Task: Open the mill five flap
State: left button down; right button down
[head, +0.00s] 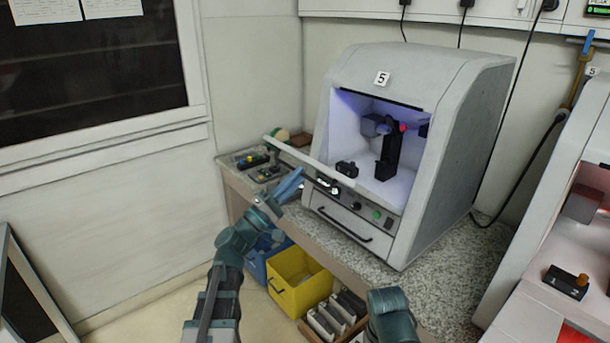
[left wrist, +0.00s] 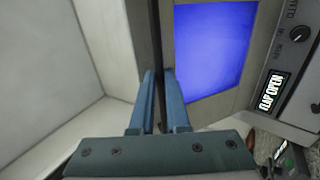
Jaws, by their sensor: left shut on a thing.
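Mill five (head: 430,150) is a grey-white cabinet with a "5" label, standing on the speckled counter. Its front opening is uncovered, showing a lit chamber with a dark fixture inside. The flap (head: 318,163) shows as a pale bar reaching out from the front to the left, seen nearly edge-on. My left gripper (head: 298,175) is at the flap, its blue fingers shut on it; in the left wrist view the fingers (left wrist: 158,76) lie on both sides of a dark edge beside a blue pane. The mill's display (left wrist: 271,92) reads "FLAP OPEN".
A drawer with a black handle (head: 344,223) is below the chamber. Yellow (head: 302,290) and blue bins stand under the counter. Small parts lie on a tray (head: 240,158) at left. Another machine (head: 535,312) with a red-lit interior stands at right.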

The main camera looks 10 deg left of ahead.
pick_arm(q)
notch_tip(320, 180, down, 12)
jog(key=s+a+t+h+b, duration=0.1)
jog(key=t+b, duration=0.1)
jog(key=b, duration=1.3)
jog(key=shift+s+a+f+h, duration=0.15)
jog(key=shift+s+f+h, duration=0.1)
jog(key=shift+s+h, duration=0.1)
jog(key=c, duration=0.9)
grip_release()
jog(key=shift+w, duration=0.15)
jog(key=shift+b, duration=0.3)
jog(key=shift+b+v, duration=4.7)
jog(key=shift+v, duration=2.25)
